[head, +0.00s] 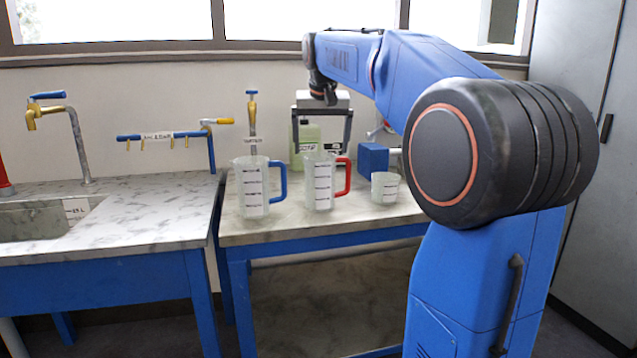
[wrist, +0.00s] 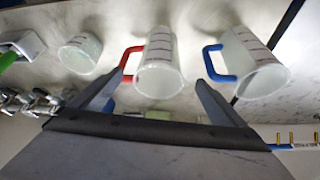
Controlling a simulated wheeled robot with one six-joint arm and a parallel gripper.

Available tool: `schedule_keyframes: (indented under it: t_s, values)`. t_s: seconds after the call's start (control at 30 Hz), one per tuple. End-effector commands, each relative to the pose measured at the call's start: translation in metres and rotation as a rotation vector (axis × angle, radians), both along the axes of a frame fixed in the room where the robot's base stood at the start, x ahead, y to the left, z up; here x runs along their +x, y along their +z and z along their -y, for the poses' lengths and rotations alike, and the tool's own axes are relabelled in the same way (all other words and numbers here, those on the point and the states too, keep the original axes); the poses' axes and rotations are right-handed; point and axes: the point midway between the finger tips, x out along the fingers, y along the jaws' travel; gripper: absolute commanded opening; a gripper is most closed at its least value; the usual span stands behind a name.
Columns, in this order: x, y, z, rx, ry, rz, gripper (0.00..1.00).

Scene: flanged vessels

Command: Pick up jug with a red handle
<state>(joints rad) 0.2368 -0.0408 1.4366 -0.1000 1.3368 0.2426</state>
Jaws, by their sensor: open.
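The jug with a red handle (head: 320,182) stands upright on the bench, its handle on its right side in the head view. In the wrist view this jug (wrist: 159,65) is near the middle, with its red handle on the left. My gripper (head: 323,112) is open and empty, raised above and behind the jug in the head view. In the wrist view the gripper fingers (wrist: 158,95) point toward the jug, spread to either side of it and apart from it. A similar jug with a blue handle (head: 253,187) stands to its left in the head view.
A small clear beaker (head: 385,187) and a blue block-like device (head: 373,160) stand right of the jug. A green bottle (head: 308,145) is behind it. Taps (head: 252,110) rise at the wall. A sink counter (head: 140,225) lies left. The bench front (head: 285,226) is clear.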

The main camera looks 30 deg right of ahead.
Motion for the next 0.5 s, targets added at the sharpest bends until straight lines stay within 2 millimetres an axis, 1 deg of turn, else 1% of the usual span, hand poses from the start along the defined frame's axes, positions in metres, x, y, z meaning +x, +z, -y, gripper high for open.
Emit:
schedule_keyframes:
  t_s: [0.03,0.1,0.3,0.4,0.5]
  values:
    - [0.003,-0.009,0.002,0.001,0.0,-0.003,0.94]
    - [0.008,-0.021,0.004,0.001,0.0,-0.004,0.94]
    - [0.019,-0.051,0.011,0.0,0.0,-0.002,0.94]
    - [0.024,-0.061,0.013,0.0,0.0,-0.001,0.94]
    - [0.026,-0.067,0.014,0.0,0.0,0.0,0.94]
